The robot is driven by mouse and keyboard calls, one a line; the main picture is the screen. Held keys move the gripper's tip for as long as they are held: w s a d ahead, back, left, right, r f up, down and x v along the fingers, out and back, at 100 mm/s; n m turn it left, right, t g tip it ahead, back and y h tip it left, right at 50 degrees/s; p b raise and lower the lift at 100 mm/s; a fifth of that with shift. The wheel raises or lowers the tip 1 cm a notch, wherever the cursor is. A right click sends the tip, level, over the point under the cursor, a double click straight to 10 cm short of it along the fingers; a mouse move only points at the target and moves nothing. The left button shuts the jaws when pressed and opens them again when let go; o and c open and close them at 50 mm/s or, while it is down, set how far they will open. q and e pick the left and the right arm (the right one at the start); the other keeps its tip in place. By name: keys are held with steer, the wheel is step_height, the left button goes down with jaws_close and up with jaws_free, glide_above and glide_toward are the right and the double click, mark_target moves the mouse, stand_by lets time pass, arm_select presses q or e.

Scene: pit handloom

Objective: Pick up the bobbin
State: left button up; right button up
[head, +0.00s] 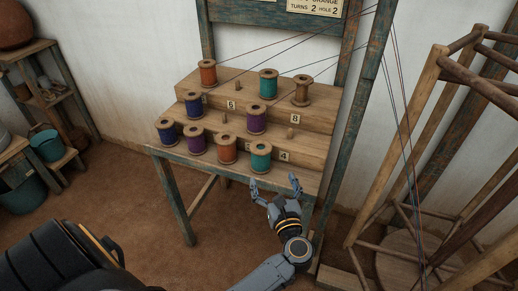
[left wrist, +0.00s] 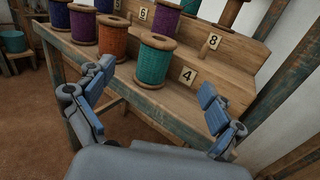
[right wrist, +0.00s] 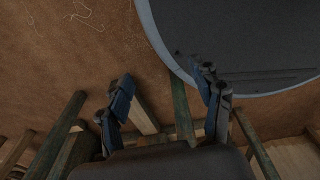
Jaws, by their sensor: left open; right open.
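Several wound bobbins stand upright on a stepped wooden rack (head: 240,171). On the lowest step are a blue (head: 167,132), a purple (head: 196,141), an orange (head: 227,149) and a teal bobbin (head: 261,156). Above are a blue (head: 193,105) and a purple one (head: 257,119); on top are an orange (head: 208,72), a teal (head: 269,84) and a brown one (head: 301,91). My left gripper (head: 275,182) is open and empty at the rack's front edge, close to the lower teal bobbin, which shows ahead in the left wrist view (left wrist: 154,62). My right gripper (right wrist: 165,95) is open and empty.
Number cards and short empty pegs (head: 290,133) stand between bobbins. Threads run from the rack's upper frame. A wooden reel frame (head: 425,100) stands at right; shelves with pots and a teal bucket (head: 46,146) stand at left. Bare floor lies between.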

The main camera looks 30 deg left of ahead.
mark_target(264, 156)
arm_select(q)
steer(key=shift+n, duration=0.3)
steer(key=p+x, duration=0.1)
steer(key=x, duration=0.6)
steer(key=shift+w+a+r+p, duration=0.1)
steer(key=shift+w+a+p, duration=0.15)
steer(key=shift+p, duration=0.15)
steer(key=shift+w+a, duration=0.3)
steer(key=shift+a, duration=0.15)
steer(key=shift+w+a, duration=0.25)
steer(key=shift+a, duration=0.05)
steer(key=x, duration=0.1)
steer(key=p+x, duration=0.1)
steer(key=x, duration=0.1)
steer(key=shift+w+a+f, duration=0.15)
steer(key=shift+a+f, duration=0.05)
steer(key=shift+f, duration=0.2)
steer(key=shift+w+a+f+p, duration=0.15)
steer(key=shift+w+a+p, duration=0.15)
steer(key=shift+a, duration=0.05)
arm_select(e)
step_height(264, 156, up, 3)
steer(key=shift+s+a+r, duration=0.1)
steer(key=shift+s, duration=0.05)
arm_select(q)
steer(key=c, duration=1.3)
arm_select(e)
steer(key=shift+d, duration=0.45)
